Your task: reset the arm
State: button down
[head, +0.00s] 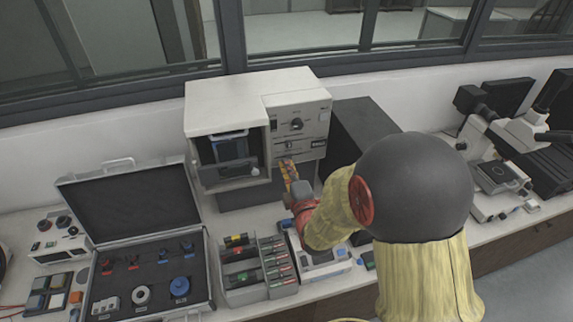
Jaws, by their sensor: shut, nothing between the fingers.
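My arm comes in from the lower right, with yellow sleeve-like links and a large dark round joint. My gripper (289,170) is at its far end, a small orange and red shape just in front of the white press (250,92), below its control panel. Its fingers are shut and nothing shows between them. I cannot tell whether it touches the press. The press has an open chamber on its left with a dark blue-grey block inside. Part of the bench behind my arm is hidden.
An open case (130,205) with small parts lies left of the press. A grey organiser (245,292) with coloured items and a white device (325,266) stand in front, close under my arm. Microscopes (500,135) stand at the right. Windows run along the back.

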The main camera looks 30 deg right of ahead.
dwell(0.3)
jog(key=s+a+f+m+g+y+b, duration=0.1)
jog(key=s+f+m+g, duration=0.4)
jog(key=f, duration=0.2)
jog(key=s+a+f+m+g+y, duration=0.1)
jog(key=s+f+m+g, duration=0.35)
jog(key=f, duration=0.35)
jog(key=s+a+r+m+g+b, duration=0.1)
jog(key=s+a+r+m+b, duration=0.2)
jog(key=s+b, duration=0.4)
jog(key=s+a+r+m+g+y+b, duration=0.1)
jog(key=s+a+r+m+b, duration=0.2)
jog(key=s+a+r+b, duration=0.3)
jog(key=s+b, duration=0.2)
jog(key=s, duration=0.3)
jog(key=shift+a, duration=0.3)
